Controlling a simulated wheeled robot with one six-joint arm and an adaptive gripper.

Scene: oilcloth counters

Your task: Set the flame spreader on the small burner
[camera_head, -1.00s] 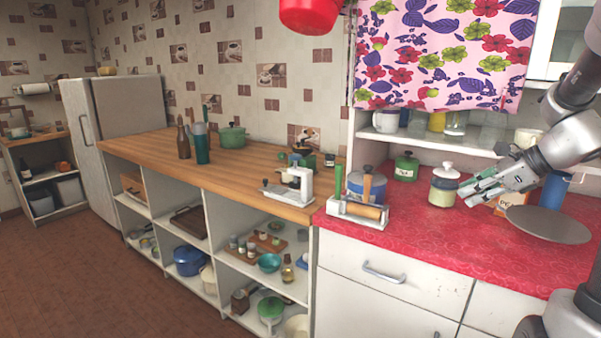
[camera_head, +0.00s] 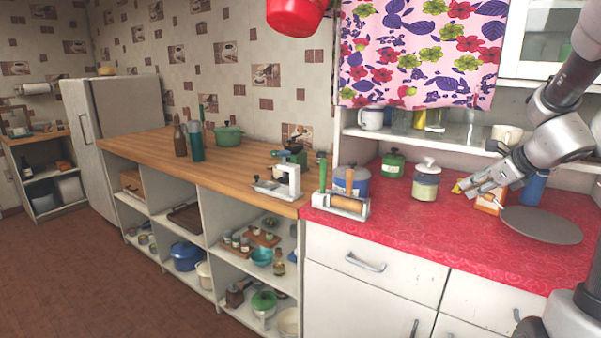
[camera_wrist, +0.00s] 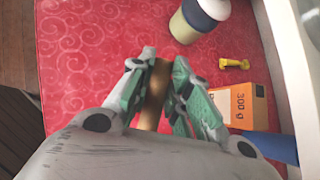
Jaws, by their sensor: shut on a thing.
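The flame spreader looks to be the flat grey disc (camera_head: 541,224) in front of my gripper in the head view. It appears to hang over the red counter, though its exact height is unclear. My gripper (camera_head: 487,187) is at the right, above the counter. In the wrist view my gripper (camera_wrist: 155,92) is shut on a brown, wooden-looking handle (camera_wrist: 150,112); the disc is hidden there. I cannot make out the small burner in either view.
A lidded glass jar (camera_head: 425,184), an orange box (camera_wrist: 240,106) and a small yellow object (camera_wrist: 234,64) stand near my gripper. The wooden counter (camera_head: 225,160) lies further left.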

